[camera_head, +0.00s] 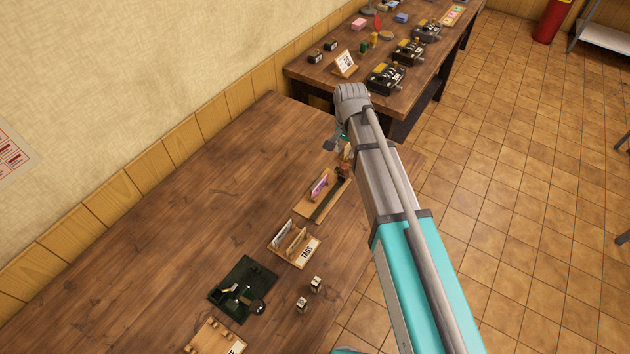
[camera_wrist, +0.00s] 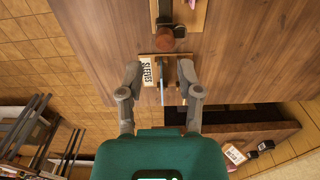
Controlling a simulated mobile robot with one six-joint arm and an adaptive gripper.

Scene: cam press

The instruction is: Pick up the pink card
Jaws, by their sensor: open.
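A pink-purple card (camera_head: 319,185) stands on edge on a wooden board (camera_head: 306,210) with a dark bar, left of my arm in the head view. A small part of the card shows at the top edge of the wrist view (camera_wrist: 192,4). My gripper (camera_wrist: 160,72) is open, over a wooden holder marked SLEEVES (camera_wrist: 147,71). A thin pale-blue upright piece (camera_wrist: 162,85) shows between the fingers; I cannot tell whether they touch it. The pink-purple card lies beyond the fingertips, apart from them. My arm hides most of the SLEEVES holder in the head view.
A reddish-brown knob (camera_wrist: 165,37) stands between the SLEEVES holder and the board. A TAGS holder (camera_head: 305,253), a dark green tray (camera_head: 225,300) and two small blocks (camera_head: 315,285) are nearer. A second table (camera_head: 420,72) bears several devices. The wooden table's left side is clear.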

